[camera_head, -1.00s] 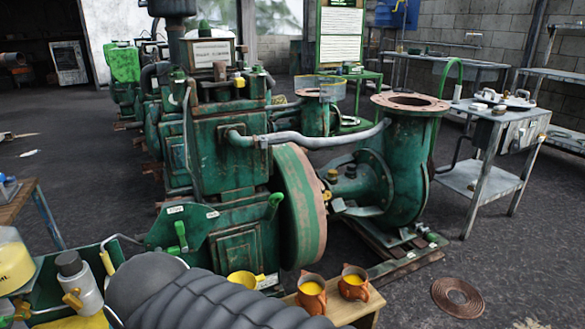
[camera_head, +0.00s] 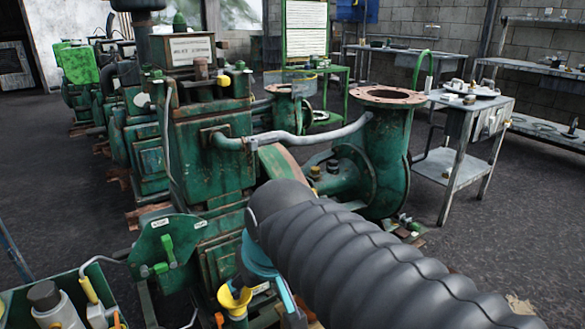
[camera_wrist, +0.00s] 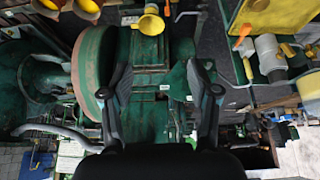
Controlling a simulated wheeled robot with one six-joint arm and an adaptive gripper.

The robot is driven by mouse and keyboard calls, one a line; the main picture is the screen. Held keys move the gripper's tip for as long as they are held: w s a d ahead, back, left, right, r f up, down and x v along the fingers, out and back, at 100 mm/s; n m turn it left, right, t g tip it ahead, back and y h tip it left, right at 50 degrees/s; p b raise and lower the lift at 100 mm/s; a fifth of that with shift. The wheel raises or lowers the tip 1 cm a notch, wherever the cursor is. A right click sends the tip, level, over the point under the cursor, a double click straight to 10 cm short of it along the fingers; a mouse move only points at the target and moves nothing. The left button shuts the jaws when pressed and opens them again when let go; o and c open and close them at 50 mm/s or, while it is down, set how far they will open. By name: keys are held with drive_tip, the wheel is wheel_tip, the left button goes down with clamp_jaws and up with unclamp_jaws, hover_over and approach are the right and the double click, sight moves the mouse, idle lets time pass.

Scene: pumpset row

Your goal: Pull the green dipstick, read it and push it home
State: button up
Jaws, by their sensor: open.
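The old green engine (camera_head: 205,150) stands in the middle of the head view. On its near side is a green plate (camera_head: 150,245) with white labels and an upright bright green handle (camera_head: 169,250). I cannot tell whether this handle is the dipstick; no other clear dipstick shows. My gripper (camera_wrist: 160,80) is open and empty in the wrist view, its two dark fingers spread over the engine's side, the flywheel (camera_wrist: 92,75) by the left finger.
A yellow funnel (camera_head: 235,300) stands near the front, below my gripper. A green tray (camera_head: 20,305) with bottles is at the lower left. The pump with its rusty flange (camera_head: 388,95) stands behind my arm. A grey trolley (camera_head: 470,125) stands right.

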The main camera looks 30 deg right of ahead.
drive_tip(key=w+d+r, duration=0.3)
drive_tip(key=w+d, duration=0.1)
drive_tip(key=w, duration=0.4)
drive_tip(key=w+d+r, duration=0.2)
drive_tip(key=w+d, duration=0.2)
drive_tip(key=w, duration=0.4)
drive_tip(key=w+d+f+g+b, duration=0.1)
drive_tip(key=w+d+f, duration=0.1)
drive_tip(key=w+d, duration=1)
drive_tip(key=x, duration=0.4)
drive_tip(key=a+x, duration=0.1)
drive_tip(key=x, duration=0.4)
drive_tip(key=b+x, duration=0.1)
drive_tip(key=x, duration=0.3)
drive_tip(key=shift+w+a+f, duration=0.15)
drive_tip(key=shift+w+a, duration=0.2)
drive_tip(key=shift+w, duration=0.1)
